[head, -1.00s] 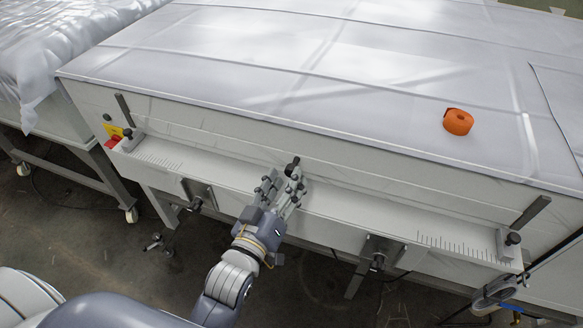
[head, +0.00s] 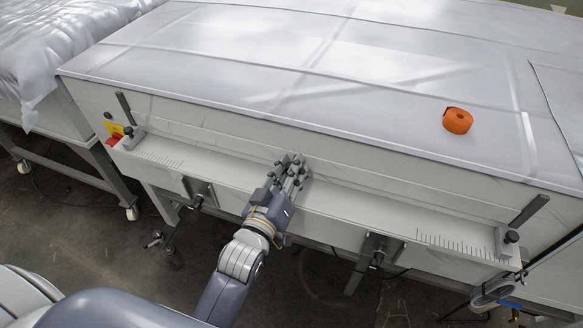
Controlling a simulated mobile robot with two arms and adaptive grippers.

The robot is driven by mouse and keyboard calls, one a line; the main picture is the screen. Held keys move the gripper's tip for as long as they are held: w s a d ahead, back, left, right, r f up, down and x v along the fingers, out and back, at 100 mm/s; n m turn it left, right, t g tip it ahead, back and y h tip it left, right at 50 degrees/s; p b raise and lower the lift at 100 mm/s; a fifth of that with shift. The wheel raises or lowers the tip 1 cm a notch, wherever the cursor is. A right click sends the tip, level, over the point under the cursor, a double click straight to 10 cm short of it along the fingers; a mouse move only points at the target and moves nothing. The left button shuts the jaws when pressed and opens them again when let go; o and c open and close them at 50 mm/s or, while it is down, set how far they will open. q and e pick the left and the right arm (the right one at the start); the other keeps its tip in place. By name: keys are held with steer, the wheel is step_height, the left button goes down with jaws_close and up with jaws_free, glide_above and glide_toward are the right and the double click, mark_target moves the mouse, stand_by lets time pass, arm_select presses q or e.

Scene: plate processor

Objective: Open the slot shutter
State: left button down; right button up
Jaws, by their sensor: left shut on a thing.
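The slot shutter (head: 375,193) appears to be the long pale strip along the front of the white machine, above a ledge. My left gripper (head: 293,166) is at the middle of the strip, shut on its small dark knob. The fingers mostly hide the knob. The strip lies close against the machine front, and I cannot make out a gap at the slot. My right gripper cannot be made out.
The front ledge (head: 350,210) carries ruler marks and an end stop at each side. An orange tape roll (head: 457,121) lies on the machine top (head: 300,60). Clamps (head: 375,255) hang below the ledge. A sheet-covered table (head: 50,50) stands at the left.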

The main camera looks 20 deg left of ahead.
arm_select(q)
steer(key=shift+w+r+p, duration=0.1)
steer(key=shift+r+p, duration=2.15)
steer(key=shift+r, duration=0.2)
steer(key=c, duration=1.4)
jaws_free()
steer(key=shift+o, duration=0.3)
steer(key=shift+f, duration=0.2)
steer(key=shift+s+f, duration=0.15)
steer(key=shift+s, duration=0.4)
steer(key=s+a, duration=0.1)
steer(key=s, duration=1)
